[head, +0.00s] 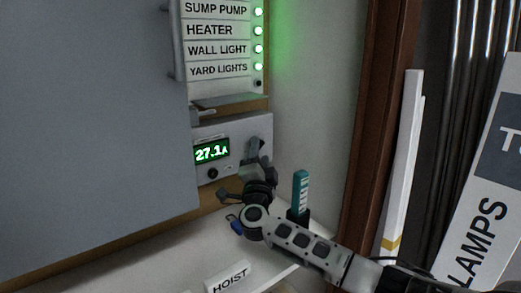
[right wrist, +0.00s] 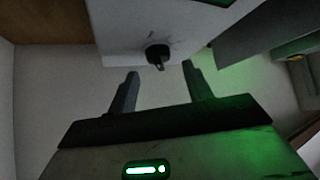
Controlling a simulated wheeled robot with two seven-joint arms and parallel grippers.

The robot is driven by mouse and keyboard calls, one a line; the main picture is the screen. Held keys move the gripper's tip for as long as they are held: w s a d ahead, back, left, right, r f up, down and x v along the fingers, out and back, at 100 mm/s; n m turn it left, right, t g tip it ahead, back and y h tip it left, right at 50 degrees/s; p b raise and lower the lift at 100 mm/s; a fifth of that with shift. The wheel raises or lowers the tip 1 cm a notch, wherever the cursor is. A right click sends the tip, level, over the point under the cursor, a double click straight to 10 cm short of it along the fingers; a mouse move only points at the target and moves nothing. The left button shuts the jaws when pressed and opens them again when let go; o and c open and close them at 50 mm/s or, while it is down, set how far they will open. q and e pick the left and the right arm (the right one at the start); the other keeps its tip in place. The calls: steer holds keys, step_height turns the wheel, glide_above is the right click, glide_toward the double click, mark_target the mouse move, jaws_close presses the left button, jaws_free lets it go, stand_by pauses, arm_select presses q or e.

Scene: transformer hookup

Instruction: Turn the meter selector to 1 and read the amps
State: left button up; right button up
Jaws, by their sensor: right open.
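The meter (head: 236,136) is a pale box on the wall below the labelled panel. Its green display (head: 212,152) reads 27.1 A. The selector knob (head: 213,173) is a small dark knob below the display; which number it points at is too small to read. In the right wrist view the knob (right wrist: 158,54) sticks out from the pale meter face (right wrist: 125,35). My right gripper (head: 240,171) is open and empty, just to the right of the knob in the head view. In the right wrist view its fingertips (right wrist: 160,70) stand either side of the knob's line, apart from it. My left gripper is not in view.
A large grey door (head: 95,130) fills the left. Above the meter, a panel (head: 217,50) lists sump pump, heater, wall light and yard lights with lit green lamps. A teal-handled item (head: 300,190) and a HOIST label (head: 230,278) are below. A LAMPS box (head: 490,210) stands right.

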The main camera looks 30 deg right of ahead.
mark_target(261, 147)
steer(key=shift+x, duration=1.6)
steer(key=c, duration=1)
steer(key=shift+o, duration=0.2)
steer(key=p, duration=0.2)
steer(key=shift+r+m+g+p, duration=0.3)
steer(key=shift+m+g+p, duration=0.05)
steer(key=shift+m+g, duration=0.05)
steer(key=m+g+p, duration=0.2)
steer(key=p, duration=0.5)
steer(key=shift+a+r, duration=0.1)
steer(key=shift+r, duration=0.05)
arm_select(q)
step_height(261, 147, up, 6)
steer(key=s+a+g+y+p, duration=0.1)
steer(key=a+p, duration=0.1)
steer(key=p, duration=0.4)
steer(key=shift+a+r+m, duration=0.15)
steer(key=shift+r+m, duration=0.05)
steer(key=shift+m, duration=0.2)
arm_select(e)
steer(key=shift+f+m+g+y, duration=0.2)
steer(key=shift+m+g+y, duration=0.4)
steer(key=shift+m, duration=0.3)
steer(key=shift+f+m+g+y, duration=0.15)
steer(key=shift+m+g+y, duration=0.4)
steer(key=shift+m, duration=0.35)
